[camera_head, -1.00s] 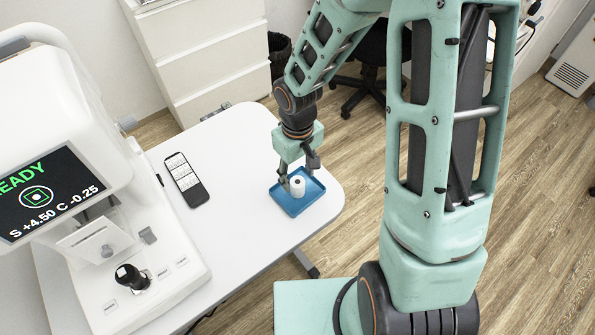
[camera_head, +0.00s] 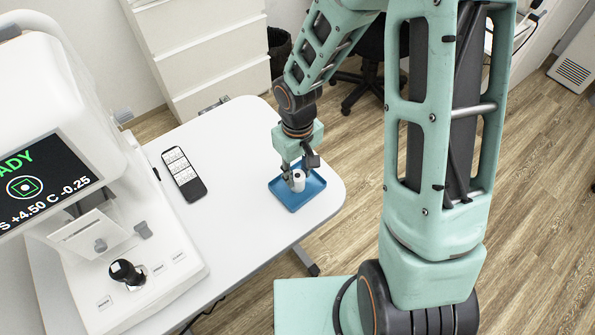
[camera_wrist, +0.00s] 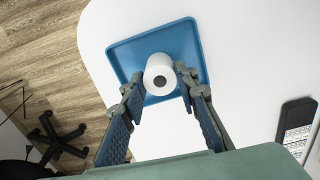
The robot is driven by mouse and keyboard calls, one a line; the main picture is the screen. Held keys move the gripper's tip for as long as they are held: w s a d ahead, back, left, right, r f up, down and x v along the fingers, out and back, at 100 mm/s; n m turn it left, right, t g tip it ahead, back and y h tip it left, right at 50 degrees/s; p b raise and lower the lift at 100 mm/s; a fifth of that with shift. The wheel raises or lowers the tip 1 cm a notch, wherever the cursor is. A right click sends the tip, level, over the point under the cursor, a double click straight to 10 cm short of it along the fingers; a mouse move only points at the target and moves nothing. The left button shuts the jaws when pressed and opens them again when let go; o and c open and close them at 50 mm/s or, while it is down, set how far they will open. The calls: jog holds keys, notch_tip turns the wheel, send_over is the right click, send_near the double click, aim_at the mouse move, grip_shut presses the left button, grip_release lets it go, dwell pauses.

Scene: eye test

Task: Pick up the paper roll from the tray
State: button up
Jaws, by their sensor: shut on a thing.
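The paper roll (camera_head: 299,182) is a small white cylinder with a dark core hole. It stands upright at the blue tray (camera_head: 297,205) near the table's right corner. My gripper (camera_head: 300,177) reaches down from above and is shut on the roll, one finger at each side. In the wrist view the roll (camera_wrist: 158,70) sits between the fingertips (camera_wrist: 158,80), over the blue tray (camera_wrist: 124,58). I cannot tell whether the roll's base touches the tray floor.
A white eye-test machine (camera_head: 100,235) with a screen and joystick fills the table's left side. A dark phone-like device (camera_head: 184,177) lies left of the tray. White drawers (camera_head: 205,50) stand behind the table. The tabletop around the tray is clear.

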aim_at(297, 175)
jog(key=shift+r, duration=0.1)
jog(key=shift+r+p, duration=1.65)
jog(key=shift+r, duration=0.3)
